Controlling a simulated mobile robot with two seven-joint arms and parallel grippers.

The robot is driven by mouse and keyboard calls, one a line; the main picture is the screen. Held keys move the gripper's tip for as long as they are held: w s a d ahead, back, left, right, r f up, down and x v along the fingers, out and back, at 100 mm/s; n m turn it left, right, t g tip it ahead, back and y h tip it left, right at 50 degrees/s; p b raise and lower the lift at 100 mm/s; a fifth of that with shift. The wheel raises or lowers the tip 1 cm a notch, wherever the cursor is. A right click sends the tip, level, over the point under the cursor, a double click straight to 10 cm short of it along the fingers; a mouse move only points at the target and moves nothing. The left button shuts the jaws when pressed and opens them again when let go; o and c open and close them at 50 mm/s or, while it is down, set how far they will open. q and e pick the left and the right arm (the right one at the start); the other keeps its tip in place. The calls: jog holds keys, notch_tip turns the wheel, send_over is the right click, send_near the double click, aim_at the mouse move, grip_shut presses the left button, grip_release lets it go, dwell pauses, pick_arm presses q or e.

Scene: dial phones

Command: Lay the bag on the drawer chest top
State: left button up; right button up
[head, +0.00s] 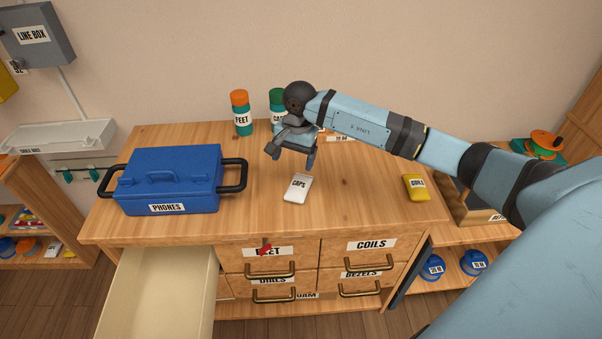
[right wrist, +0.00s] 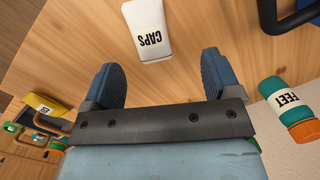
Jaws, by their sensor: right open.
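A small white bag marked CAPS (head: 297,193) lies flat on the wooden drawer chest top (head: 345,215), near the middle. It also shows in the right wrist view (right wrist: 150,42), beyond the fingertips. My right gripper (head: 291,157) is over the chest top, behind and above the white bag. Its two blue fingers are spread, with nothing between them in the right wrist view (right wrist: 160,72), and it is apart from the bag. A yellow bag (head: 416,187) lies at the right of the chest top. My left gripper is not in view.
A blue PHONES box (head: 165,185) with black handles stands at the left. A FEET bottle (head: 241,118) and a green bottle (head: 277,102) stand at the back. A drawer (head: 155,295) is pulled out at the front left, its visible inside empty. The chest top's front middle is clear.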

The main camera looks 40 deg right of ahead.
jog(key=s+a+f+m+y, duration=0.1)
jog(key=a+y, duration=0.1)
jog(key=a, duration=0.2)
jog(key=s+a+f+m+y, duration=0.1)
jog(key=s+a+y, duration=0.1)
jog(key=a, duration=0.3)
jog(key=s+a+f+m+y, duration=0.1)
jog(key=s+a+f+y, duration=0.1)
jog(key=a, duration=0.2)
jog(key=shift+s+a+y, duration=0.15)
jog(key=shift+a+y, duration=0.1)
jog(key=shift+y, duration=0.15)
jog(key=s+a+r+m+t+y, duration=0.2)
jog(key=s+a+m+t+y, duration=0.1)
jog(key=a+m+y, duration=0.3)
jog(key=s+a+r+m+t+y, duration=0.25)
jog(key=a+m+y, duration=0.2)
jog(key=m, duration=0.45)
jog(key=s+d+f+n+t+h, duration=0.2)
jog(key=s+f+n+h, duration=0.5)
jog(key=n, duration=0.8)
jog(key=s+d+f+n+t+h, duration=0.3)
jog(key=s+d+f+n+h, duration=0.2)
jog(key=n, duration=1.1)
jog(key=s+f+h, duration=0.3)
jog(key=f, duration=0.3)
jog(key=shift+s+d+f+n, duration=0.15)
jog(key=shift+d+f+n, duration=0.1)
jog(key=shift+d+n, duration=0.05)
jog(key=shift+h, duration=0.25)
